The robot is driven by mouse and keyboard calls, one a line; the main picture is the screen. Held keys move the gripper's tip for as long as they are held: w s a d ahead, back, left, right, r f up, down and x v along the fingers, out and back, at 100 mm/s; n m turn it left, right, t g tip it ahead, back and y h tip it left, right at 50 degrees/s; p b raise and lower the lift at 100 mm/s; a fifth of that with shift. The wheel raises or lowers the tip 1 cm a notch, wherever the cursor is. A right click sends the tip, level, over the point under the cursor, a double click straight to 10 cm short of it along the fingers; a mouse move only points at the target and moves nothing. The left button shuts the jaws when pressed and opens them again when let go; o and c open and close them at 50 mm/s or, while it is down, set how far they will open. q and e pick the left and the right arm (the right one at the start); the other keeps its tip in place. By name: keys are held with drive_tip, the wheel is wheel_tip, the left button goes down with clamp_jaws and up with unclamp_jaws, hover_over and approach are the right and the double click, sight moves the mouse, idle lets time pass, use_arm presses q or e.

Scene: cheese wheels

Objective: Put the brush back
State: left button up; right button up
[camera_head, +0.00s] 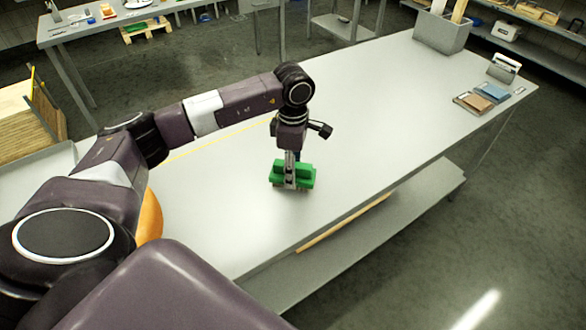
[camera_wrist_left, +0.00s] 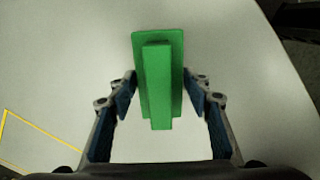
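The green brush (camera_head: 306,174) is over the near middle of the long grey table (camera_head: 370,115). My left gripper (camera_head: 290,178) points down at it from above. In the left wrist view the brush (camera_wrist_left: 158,85) lies between the two fingers of the left gripper (camera_wrist_left: 160,78), whose tips meet its sides. Whether the brush's underside touches the table is hard to tell. A yellow line (camera_head: 215,141) marks the tabletop left of the brush; a corner of yellow line also shows in the left wrist view (camera_wrist_left: 40,133). My right gripper is not in view.
An orange cheese wheel (camera_head: 151,217) shows partly behind my left arm. A grey bin (camera_head: 441,33) and small flat boxes (camera_head: 473,102) stand at the table's far right end. The table's middle is clear. A lower shelf (camera_head: 375,225) runs below.

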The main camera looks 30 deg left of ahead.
use_arm(q)
drive_tip(key=shift+o, duration=1.2)
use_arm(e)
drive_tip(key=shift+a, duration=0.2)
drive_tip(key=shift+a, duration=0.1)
use_arm(q)
drive_tip(key=shift+r, duration=0.15)
drive_tip(key=shift+w+r, duration=0.1)
drive_tip(key=shift+r, duration=0.15)
wheel_tip(320, 180, up, 11)
drive_tip(key=b, duration=0.3)
drive_tip(key=shift+f, duration=0.15)
drive_tip(key=shift+r, duration=0.4)
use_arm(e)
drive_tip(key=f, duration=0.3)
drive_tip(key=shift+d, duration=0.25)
